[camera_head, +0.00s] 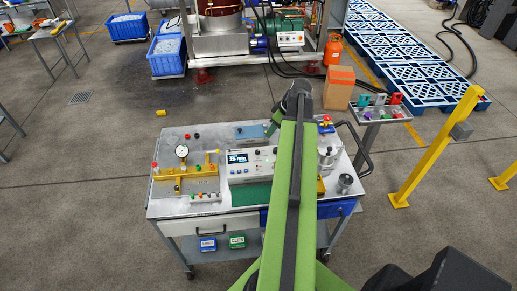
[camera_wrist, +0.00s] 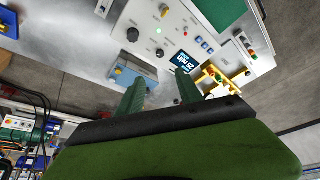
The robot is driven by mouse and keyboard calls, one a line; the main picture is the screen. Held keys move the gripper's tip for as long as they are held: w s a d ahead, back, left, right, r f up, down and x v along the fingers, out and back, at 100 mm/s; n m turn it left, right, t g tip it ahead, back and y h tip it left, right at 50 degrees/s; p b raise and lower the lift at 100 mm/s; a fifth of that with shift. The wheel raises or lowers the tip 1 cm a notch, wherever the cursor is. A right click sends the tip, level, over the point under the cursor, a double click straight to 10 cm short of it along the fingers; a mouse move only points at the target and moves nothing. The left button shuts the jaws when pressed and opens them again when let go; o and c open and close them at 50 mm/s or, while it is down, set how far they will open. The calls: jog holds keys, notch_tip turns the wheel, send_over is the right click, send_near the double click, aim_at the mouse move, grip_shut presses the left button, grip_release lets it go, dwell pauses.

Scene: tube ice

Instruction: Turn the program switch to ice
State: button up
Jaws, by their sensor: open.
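The control panel (camera_head: 252,167) is a light grey box on the metal cart's top. It has a dark blue display (camera_head: 237,157) on its left. In the wrist view, the panel (camera_wrist: 165,25) shows a large black knob (camera_wrist: 133,34) and a smaller black knob (camera_wrist: 160,53), with lamps and buttons; its lettering is too small to read, so I cannot tell which knob is the program switch. My gripper (camera_wrist: 160,78) is open and empty, its two green fingers above the cart and apart from the knobs. In the head view my green arm covers the panel's right end.
A yellow valve manifold with a gauge (camera_head: 182,152) stands left of the panel. A steel cup (camera_head: 345,182) stands to the right. A side tray (camera_head: 380,115) holds coloured parts, and a yellow rail (camera_head: 437,150) stands further right.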

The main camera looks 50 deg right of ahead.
aim_at(257, 151)
jog(key=b+x, duration=1.5)
jog(key=x, duration=0.1)
jog(key=shift+d+f, duration=0.1)
jog(key=shift+f, duration=0.15)
jog(key=shift+w+f+b, duration=0.25)
jog(key=shift+f+b, duration=0.1)
jog(key=shift+f, duration=0.05)
jog(key=shift+r, duration=0.1)
jog(key=shift+c, duration=0.3)
grip_shut()
